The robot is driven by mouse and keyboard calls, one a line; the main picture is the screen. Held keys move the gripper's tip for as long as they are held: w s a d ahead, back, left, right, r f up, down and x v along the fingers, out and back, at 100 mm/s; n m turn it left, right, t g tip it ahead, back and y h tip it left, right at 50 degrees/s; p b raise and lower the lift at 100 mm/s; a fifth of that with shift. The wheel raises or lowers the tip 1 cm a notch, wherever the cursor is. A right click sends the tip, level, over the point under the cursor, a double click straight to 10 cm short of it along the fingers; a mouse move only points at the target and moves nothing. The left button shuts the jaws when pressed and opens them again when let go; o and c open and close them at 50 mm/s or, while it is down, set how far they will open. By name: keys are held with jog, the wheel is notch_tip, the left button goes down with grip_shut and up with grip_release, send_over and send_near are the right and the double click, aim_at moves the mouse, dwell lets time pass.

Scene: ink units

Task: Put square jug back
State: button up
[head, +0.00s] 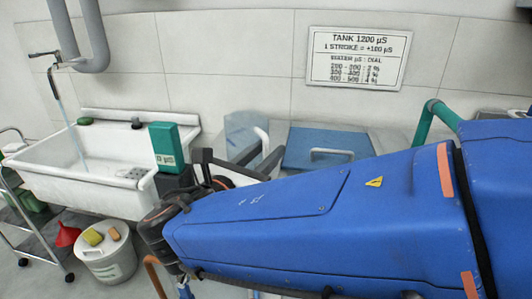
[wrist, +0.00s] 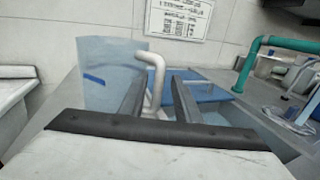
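The square jug (head: 240,132) is clear and bluish with a white handle (head: 262,140). In the wrist view the jug (wrist: 100,75) is upright at the left, with a blue mark on its wall. Its white handle (wrist: 157,75) shows between the two dark fingers of my gripper (wrist: 158,80), with a gap to each side. My gripper (head: 240,160) is open at the handle in the head view. The jug's base is hidden behind the fingers and arm. I cannot tell what it stands on.
A blue lid (head: 315,147) with a pale handle lies right of the jug. A white sink (head: 75,175) and a green box (head: 166,148) are at the left. A green pipe (head: 424,122) rises at the right. A wall sign (head: 358,57) hangs behind.

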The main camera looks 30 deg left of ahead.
jog(key=s, duration=1.2)
jog(key=shift+a, duration=0.1)
